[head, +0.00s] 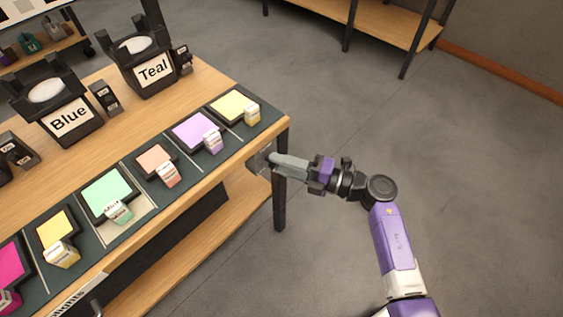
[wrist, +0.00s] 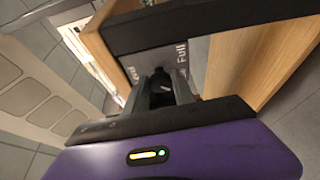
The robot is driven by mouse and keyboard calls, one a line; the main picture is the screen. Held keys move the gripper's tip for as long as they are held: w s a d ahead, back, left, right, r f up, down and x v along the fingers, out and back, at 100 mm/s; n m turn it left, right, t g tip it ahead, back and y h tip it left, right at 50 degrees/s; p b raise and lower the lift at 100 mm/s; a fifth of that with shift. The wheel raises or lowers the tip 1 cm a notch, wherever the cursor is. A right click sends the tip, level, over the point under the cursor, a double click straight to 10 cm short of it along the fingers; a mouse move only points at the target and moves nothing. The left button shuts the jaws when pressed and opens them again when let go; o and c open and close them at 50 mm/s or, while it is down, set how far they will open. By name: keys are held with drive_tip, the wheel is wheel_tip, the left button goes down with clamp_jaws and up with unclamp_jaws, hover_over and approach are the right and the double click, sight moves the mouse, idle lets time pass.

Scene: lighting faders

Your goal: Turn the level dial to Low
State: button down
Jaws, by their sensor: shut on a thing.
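The level dial (wrist: 162,82) is a dark knob on a grey plate (wrist: 200,50) on the table's front edge, near the right corner. The plate also shows in the head view (head: 257,161), partly behind my gripper. The word "Full" reads on the plate in the wrist view. Other lettering to its left is too small or cut off to read. My gripper (head: 272,160) reaches the plate from the right, and its fingers (wrist: 163,92) are shut on the dial. The fingers hide much of the dial, and I cannot tell which mark it points to.
The wooden table (head: 205,85) bears a row of coloured pads with small labelled blocks. Black stands marked "Blue" (head: 70,120) and "Teal" (head: 153,70) are behind. A dark table leg (head: 279,205) stands just below my gripper. The floor to the right is clear.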

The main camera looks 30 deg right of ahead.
drive_tip(key=shift+a+f, duration=0.1)
drive_tip(key=c, duration=1.1)
unclamp_jaws()
drive_tip(key=shift+p+v, duration=0.4)
drive_tip(key=shift+v, duration=3.55)
